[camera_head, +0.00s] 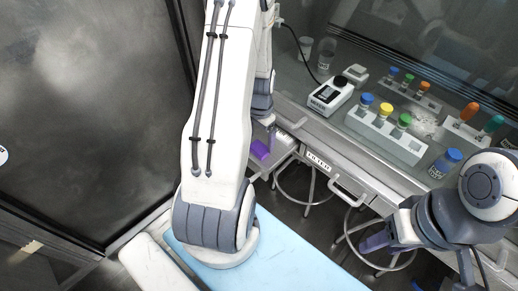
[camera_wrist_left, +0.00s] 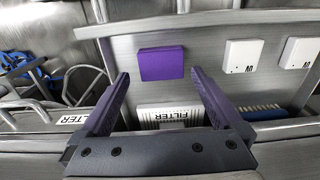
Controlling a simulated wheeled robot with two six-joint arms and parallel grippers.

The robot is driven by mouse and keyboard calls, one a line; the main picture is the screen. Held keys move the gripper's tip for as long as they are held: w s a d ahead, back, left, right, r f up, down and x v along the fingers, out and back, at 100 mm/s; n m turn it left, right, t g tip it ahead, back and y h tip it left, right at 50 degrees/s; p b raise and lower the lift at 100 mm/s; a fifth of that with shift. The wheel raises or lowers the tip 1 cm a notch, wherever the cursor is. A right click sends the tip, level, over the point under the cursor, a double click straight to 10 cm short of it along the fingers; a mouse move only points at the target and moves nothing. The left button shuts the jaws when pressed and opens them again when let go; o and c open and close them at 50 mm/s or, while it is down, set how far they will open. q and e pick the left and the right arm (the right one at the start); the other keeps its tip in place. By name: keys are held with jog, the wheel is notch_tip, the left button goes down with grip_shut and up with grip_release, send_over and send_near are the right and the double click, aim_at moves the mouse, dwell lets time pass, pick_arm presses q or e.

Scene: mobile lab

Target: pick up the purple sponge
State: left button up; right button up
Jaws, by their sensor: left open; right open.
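The purple sponge (camera_head: 259,149) lies in an open drawer (camera_head: 284,158) below the bench in the head view. In the left wrist view the sponge (camera_wrist_left: 161,63) lies flat on the grey drawer floor (camera_wrist_left: 205,65). My left gripper (camera_wrist_left: 160,74) is open, its two purple fingers apart, with the sponge showing between and beyond the fingertips. Nothing is between the fingers. In the head view my left arm hides most of this gripper. My right gripper (camera_head: 376,242) is at the lower right, open and partly hidden by its own wrist.
The bench holds a tube rack (camera_head: 385,137), a white device (camera_head: 330,97) and a blue-capped bottle (camera_head: 445,162). Stools (camera_head: 305,190) stand below.

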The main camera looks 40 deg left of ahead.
aim_at(260, 147)
pick_arm(q)
jog(key=shift+s+a+f, duration=0.1)
jog(key=shift+f, duration=1.8)
jog(key=c, duration=1.2)
jog(key=shift+o, duration=0.2)
jog(key=shift+r, duration=0.55)
notch_tip(260, 147, up, 3)
jog(key=shift+f, duration=0.15)
jog(key=s+d+r, duration=0.3)
jog(key=d+r, duration=0.4)
jog(key=d, duration=0.4)
jog(key=shift+d, duration=0.15)
jog(key=shift+r, duration=0.1)
